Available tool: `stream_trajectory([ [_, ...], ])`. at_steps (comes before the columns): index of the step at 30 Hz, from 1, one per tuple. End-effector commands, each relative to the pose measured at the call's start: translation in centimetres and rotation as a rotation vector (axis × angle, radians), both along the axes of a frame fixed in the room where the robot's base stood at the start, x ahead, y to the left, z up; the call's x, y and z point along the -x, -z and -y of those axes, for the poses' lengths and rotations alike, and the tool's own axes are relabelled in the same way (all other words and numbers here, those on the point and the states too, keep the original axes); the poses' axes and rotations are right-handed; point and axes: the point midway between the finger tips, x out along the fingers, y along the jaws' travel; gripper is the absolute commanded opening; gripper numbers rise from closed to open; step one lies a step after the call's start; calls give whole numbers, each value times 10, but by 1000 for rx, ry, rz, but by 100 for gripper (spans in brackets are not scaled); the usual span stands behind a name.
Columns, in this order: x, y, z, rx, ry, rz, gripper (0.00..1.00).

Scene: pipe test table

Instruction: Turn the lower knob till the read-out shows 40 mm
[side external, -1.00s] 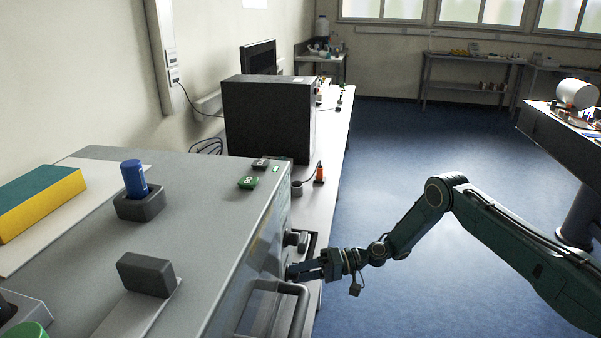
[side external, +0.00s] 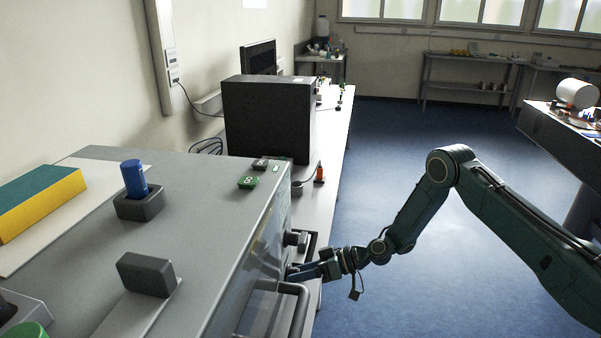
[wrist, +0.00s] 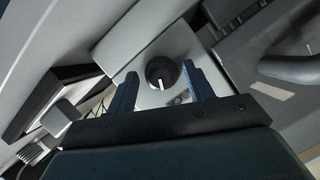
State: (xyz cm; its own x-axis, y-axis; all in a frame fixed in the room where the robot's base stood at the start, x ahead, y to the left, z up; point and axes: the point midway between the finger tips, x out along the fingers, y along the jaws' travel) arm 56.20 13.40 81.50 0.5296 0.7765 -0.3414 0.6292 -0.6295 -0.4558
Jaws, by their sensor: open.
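In the wrist view a round dark knob (wrist: 160,72) with a white pointer mark sits on a light grey plate. My gripper (wrist: 159,72) is open, its two blue fingers on either side of the knob; I cannot tell whether they touch it. In the side view my gripper (side external: 292,272) reaches the front panel of the grey machine (side external: 225,215), just below a protruding grey knob (side external: 296,240). The knob at my fingertips is hidden there. No read-out figures are legible in either view.
A curved handle (side external: 300,305) stands out from the machine's front, close below my gripper. A blue cylinder in a holder (side external: 135,180) and a dark grey block (side external: 146,275) are on the machine top. Open floor (side external: 400,180) lies to the right.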

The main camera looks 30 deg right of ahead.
Motion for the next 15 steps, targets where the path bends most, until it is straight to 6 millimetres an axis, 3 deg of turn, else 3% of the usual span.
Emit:
stream_trajectory([
  [15, 2, -1, -2, 268, -1, 269, 52],
])
